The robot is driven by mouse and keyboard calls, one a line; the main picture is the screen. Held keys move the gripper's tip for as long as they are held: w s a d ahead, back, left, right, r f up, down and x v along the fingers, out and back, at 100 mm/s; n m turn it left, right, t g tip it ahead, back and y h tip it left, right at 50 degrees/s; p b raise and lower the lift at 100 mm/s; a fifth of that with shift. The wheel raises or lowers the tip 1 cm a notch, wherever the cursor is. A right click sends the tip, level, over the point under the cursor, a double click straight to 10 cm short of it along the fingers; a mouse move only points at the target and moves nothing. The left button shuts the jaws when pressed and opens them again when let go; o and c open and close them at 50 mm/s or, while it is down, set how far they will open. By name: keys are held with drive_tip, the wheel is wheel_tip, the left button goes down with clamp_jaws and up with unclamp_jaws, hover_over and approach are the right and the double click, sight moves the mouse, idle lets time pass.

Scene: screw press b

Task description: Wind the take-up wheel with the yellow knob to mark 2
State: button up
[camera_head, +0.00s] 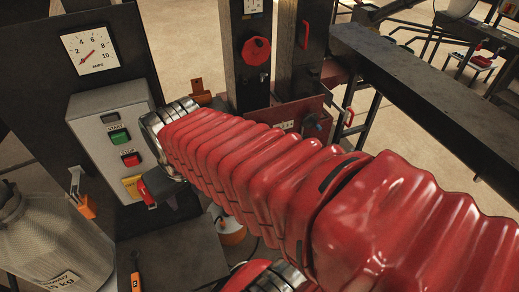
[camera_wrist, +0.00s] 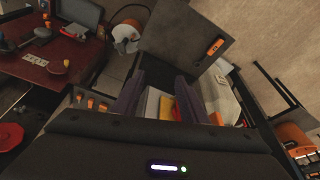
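A pale surface and a yellow plate (camera_wrist: 182,108) show between and beyond the fingers. In the head view my red arm runs from the lower right to the upper left, ending beside the grey control box (camera_head: 108,112). The fingers cannot be made out there.
The control box carries a green start button (camera_head: 119,136) and a red stop button (camera_head: 131,159). A dial (camera_head: 90,50) is above it. A red round knob (camera_head: 256,51) is on a dark post. A sack (camera_head: 50,245) stands lower left. A dark beam (camera_head: 430,90) crosses the right.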

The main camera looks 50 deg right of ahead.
drive_tip(key=w+d+f+m+g, duration=0.2)
drive_tip(key=d+f, duration=1)
drive_tip(key=w+d+f+m+g, duration=0.1)
drive_tip(key=w+d+f+m, duration=0.1)
drive_tip(key=d+f, duration=1)
drive_tip(key=s+d+f+t+h, duration=0.1)
drive_tip(key=d+f+t+h, duration=0.15)
drive_tip(key=d+f, duration=0.9)
drive_tip(key=s+d+f+t+h, duration=0.25)
drive_tip(key=d+f, duration=0.45)
drive_tip(key=f, duration=1)
drive_tip(key=w+d+r+n+t+h, duration=0.2)
drive_tip(key=w+d+r+t+h, duration=0.1)
drive_tip(key=w+r+t, duration=0.4)
wheel_tip(320, 180, up, 4)
drive_tip(key=t, duration=0.2)
drive_tip(key=shift+d+t+h, duration=0.3)
drive_tip(key=shift+d+t, duration=0.05)
drive_tip(key=shift+t, duration=0.05)
drive_tip(key=shift+w+d+f, duration=0.1)
drive_tip(key=shift+w, duration=0.1)
drive_tip(key=x, duration=1.3)
drive_tip(key=shift+w, duration=0.2)
